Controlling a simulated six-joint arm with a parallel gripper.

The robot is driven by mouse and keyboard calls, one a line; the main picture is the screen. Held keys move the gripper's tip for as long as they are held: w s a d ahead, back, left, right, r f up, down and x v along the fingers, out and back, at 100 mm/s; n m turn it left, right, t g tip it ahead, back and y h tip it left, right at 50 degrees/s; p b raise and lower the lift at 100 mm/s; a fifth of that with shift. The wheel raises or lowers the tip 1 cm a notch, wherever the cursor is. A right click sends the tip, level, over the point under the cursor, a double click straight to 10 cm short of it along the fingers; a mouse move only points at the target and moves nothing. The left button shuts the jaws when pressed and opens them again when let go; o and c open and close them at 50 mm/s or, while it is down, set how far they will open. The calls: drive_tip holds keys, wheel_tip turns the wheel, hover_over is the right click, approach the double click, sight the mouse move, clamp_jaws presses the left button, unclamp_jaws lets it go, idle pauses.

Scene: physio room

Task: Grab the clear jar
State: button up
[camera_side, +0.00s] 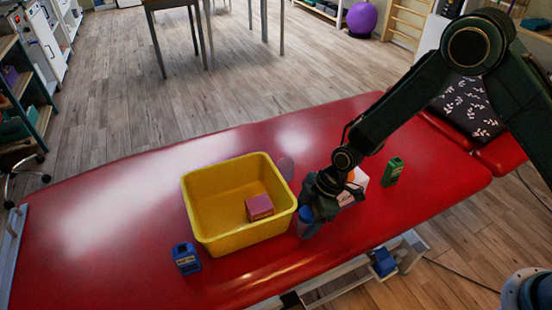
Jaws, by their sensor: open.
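A jar-like container with a blue top and a see-through bluish body (305,226) stands on the red table, close against the right side of the yellow bin. A second see-through, pale object (286,167) is behind the bin's back right corner; its exact shape is hard to make out. My gripper (318,203) is open, right at the blue-topped container and partly in front of it. I cannot tell whether the fingers are around it or only beside it.
The yellow bin (200,222) holds a dark pink box (259,207). A blue container (186,258) stands at its front left. A white and orange item (358,181) is partly behind my gripper, with a green container (393,171) right of it. The red table's (100,225) left side is clear.

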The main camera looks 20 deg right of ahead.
drive_tip(key=shift+a+f, duration=0.15)
drive_tip(key=shift+f, duration=0.15)
drive_tip(key=c, duration=1.1)
drive_tip(key=shift+o, duration=0.2)
drive_tip(key=shift+r, duration=0.15)
drive_tip(key=shift+s+r, duration=0.1)
drive_tip(key=shift+r, duration=0.55)
wheel_tip(320, 180, up, 6)
drive_tip(key=s+d, duration=0.4)
drive_tip(key=d, duration=0.1)
drive_tip(key=s+d, duration=0.4)
drive_tip(key=d, duration=0.1)
drive_tip(key=s+d, duration=0.4)
drive_tip(key=d, duration=0.1)
drive_tip(key=shift+s+d+f, duration=0.25)
drive_tip(key=shift+f, duration=0.05)
